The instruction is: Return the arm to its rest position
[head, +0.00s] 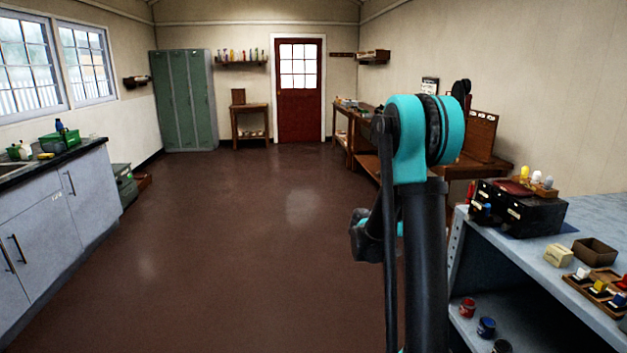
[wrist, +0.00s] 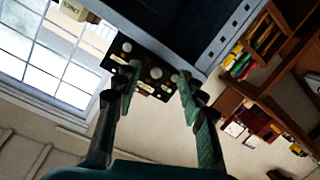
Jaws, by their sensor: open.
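My arm stands upright in the head view, right of the middle, with its teal and black elbow joint at the top. In the wrist view my gripper (wrist: 157,76) is open, its two dark green fingers spread wide. I see nothing held between them. A black plate with pale round knobs (wrist: 152,89) shows beyond the fingertips, fixed by a grey metal frame (wrist: 228,42); the gap to it is hard to judge. In the head view the gripper is not clearly seen; a dark part low behind the arm links is partly hidden.
A grey-blue workbench (head: 594,214) stands close at the right, bearing a black box (head: 533,217), small trays and bottles. A wooden bench (head: 366,163) lies behind the arm. Sink cabinets (head: 95,199) line the left. The brown floor (head: 240,245) between is clear up to the red door (head: 300,113).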

